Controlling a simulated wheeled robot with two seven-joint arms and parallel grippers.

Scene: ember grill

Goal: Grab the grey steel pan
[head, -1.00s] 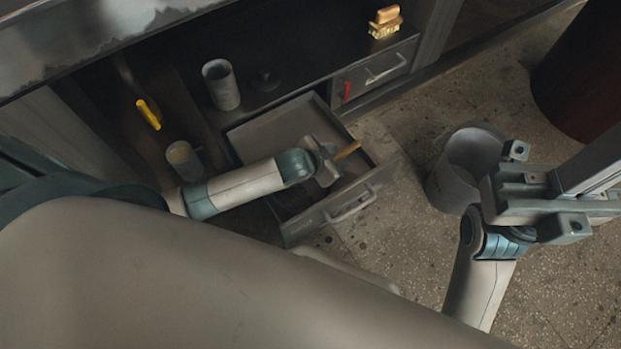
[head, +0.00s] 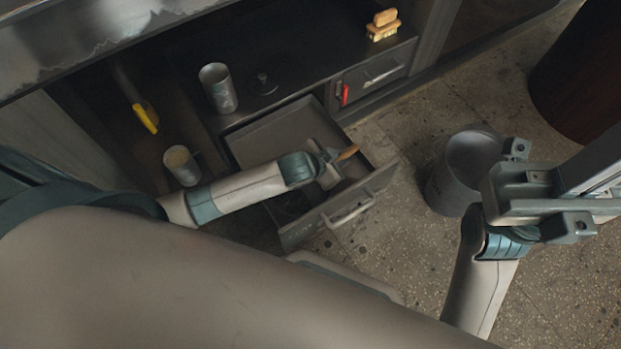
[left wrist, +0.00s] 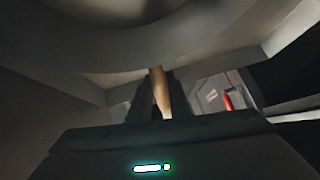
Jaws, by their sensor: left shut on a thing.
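The grey steel pan shows in the left wrist view as a large round grey surface (left wrist: 150,35) close above my left gripper. A wooden handle (left wrist: 160,92) runs down from it between the two fingers. My left gripper (head: 330,166) reaches into the open drawer (head: 352,204) and is shut on this handle, whose brown end (head: 348,152) sticks out beyond the fingers in the head view. The pan's round body is mostly hidden in the head view by my left forearm.
A grey cylinder (head: 218,88), a small dark lid-like thing (head: 264,84), a cup (head: 182,166) and a yellow-handled tool (head: 146,117) stand on the shelf. A wooden brush (head: 383,25) is at the back. A red object (head: 345,95) hangs by another drawer. A grey bucket (head: 462,172) stands on the floor.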

